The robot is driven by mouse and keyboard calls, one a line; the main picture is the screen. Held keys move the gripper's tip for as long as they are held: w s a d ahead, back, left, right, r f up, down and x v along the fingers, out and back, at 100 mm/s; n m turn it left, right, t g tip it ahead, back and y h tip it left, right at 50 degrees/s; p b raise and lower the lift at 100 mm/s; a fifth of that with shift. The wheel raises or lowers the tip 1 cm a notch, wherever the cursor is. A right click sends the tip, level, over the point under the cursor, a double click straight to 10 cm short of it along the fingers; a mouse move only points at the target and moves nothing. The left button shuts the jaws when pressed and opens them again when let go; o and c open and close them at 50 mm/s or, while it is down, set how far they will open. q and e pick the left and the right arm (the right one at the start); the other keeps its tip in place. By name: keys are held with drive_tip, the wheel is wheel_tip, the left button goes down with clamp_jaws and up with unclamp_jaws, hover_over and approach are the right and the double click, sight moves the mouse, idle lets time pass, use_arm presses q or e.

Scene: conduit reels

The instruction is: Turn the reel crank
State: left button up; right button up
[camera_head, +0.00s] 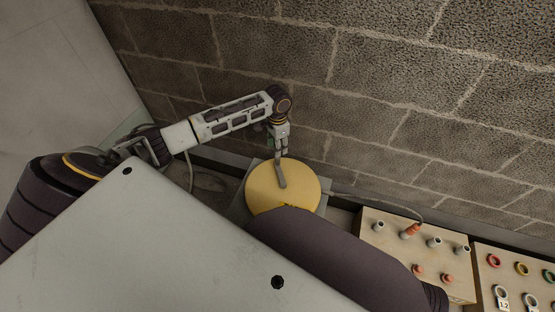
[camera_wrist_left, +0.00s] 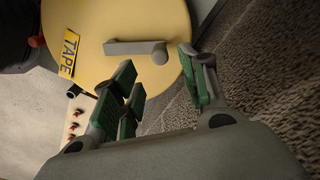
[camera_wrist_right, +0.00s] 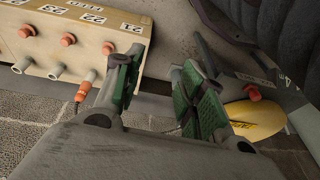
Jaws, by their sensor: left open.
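The yellow reel (camera_head: 300,194) stands at the foot of the block wall. Its grey crank (camera_head: 281,178) lies across the top face. In the left wrist view the reel (camera_wrist_left: 95,22) carries a "TAPE" label, and the crank (camera_wrist_left: 130,47) is a flat bar with a round knob at one end. My left gripper (camera_head: 281,146) reaches down over the crank. In the left wrist view its open fingers (camera_wrist_left: 160,68) are near the knob end, with nothing held. My right gripper (camera_wrist_right: 157,70) is open and empty; in the head view it is hidden.
A wooden box (camera_head: 390,238) with several pegs and an orange plug (camera_head: 411,231) stands right of the reel; it also shows in the right wrist view (camera_wrist_right: 60,25). Another box (camera_head: 510,262) with coloured rings is further right. The block wall is close behind.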

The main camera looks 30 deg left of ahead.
use_arm(q)
drive_tip(key=b, duration=0.2)
hover_over(280, 172)
drive_tip(key=w+a, duration=0.3)
drive_tip(key=f, duration=0.6)
drive_tip(key=shift+s+f, duration=0.2)
drive_tip(key=shift+f, duration=0.15)
drive_tip(key=shift+f+b, duration=0.3)
drive_tip(key=shift+f, duration=0.35)
use_arm(e)
drive_tip(key=shift+t, duration=0.5)
drive_tip(key=r, duration=0.4)
drive_tip(key=shift+s+a+r, duration=0.2)
drive_tip(key=shift+a, duration=0.05)
drive_tip(key=shift+s+f, duration=0.1)
use_arm(q)
drive_tip(key=c, duration=1)
clamp_jaws()
use_arm(e)
drive_tip(key=shift+w+a+r, duration=0.15)
drive_tip(key=shift+w+r, duration=0.1)
drive_tip(key=shift+w, duration=0.2)
